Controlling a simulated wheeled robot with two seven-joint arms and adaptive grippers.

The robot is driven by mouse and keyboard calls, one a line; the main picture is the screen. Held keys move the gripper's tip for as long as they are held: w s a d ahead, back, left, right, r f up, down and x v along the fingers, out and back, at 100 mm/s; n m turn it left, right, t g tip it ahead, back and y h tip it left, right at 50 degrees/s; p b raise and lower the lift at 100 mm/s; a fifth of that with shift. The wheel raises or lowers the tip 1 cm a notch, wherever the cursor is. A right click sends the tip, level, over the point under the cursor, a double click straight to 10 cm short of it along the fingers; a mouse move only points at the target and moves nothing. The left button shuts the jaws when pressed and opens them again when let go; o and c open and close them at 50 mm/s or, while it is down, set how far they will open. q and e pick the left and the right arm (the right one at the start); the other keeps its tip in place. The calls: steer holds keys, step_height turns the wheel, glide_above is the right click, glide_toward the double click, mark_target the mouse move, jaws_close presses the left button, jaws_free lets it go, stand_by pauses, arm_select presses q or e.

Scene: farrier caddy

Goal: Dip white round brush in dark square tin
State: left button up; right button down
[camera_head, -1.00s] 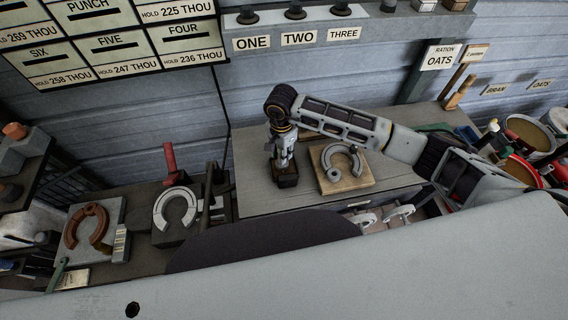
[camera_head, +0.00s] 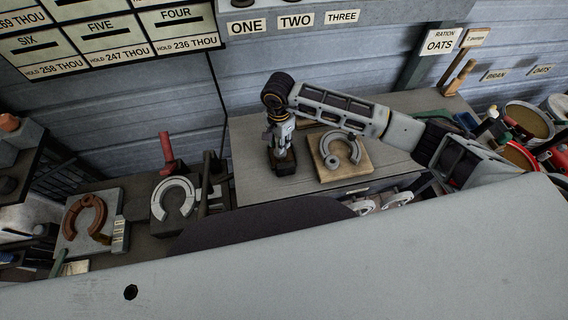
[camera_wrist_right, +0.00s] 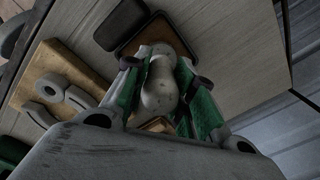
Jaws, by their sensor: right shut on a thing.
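My right gripper (camera_head: 282,143) is above the dark square tin (camera_head: 291,168) on the wooden bench top, pointing down. In the right wrist view its green-padded fingers (camera_wrist_right: 158,92) are shut on the white round brush (camera_wrist_right: 160,88). The brush's far end overlaps the brown inside of the tin, whose dark rim (camera_wrist_right: 190,52) shows around it. I cannot tell whether the brush touches the contents. A dark square piece (camera_wrist_right: 120,27) lies beside the tin in that view. My left gripper is not in view.
A wooden block (camera_head: 365,172) with a grey horseshoe (camera_head: 352,150) lies right of the tin. To the left are another grey horseshoe (camera_head: 174,208), a rusty horseshoe (camera_head: 75,228) on a plate and a red-handled tool (camera_head: 167,148). Buckets (camera_head: 525,120) stand at the far right.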

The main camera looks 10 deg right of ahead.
steer(key=shift+f, duration=0.15)
steer(key=shift+d, duration=0.1)
steer(key=shift+d, duration=0.5)
steer(key=shift+a+b, duration=0.1)
steer(key=shift+b, duration=0.25)
steer(key=shift+a+f+b, duration=0.1)
steer(key=shift+a+b, duration=0.25)
steer(key=shift+a, duration=0.05)
steer(key=shift+s+a, duration=0.1)
stand_by(0.4)
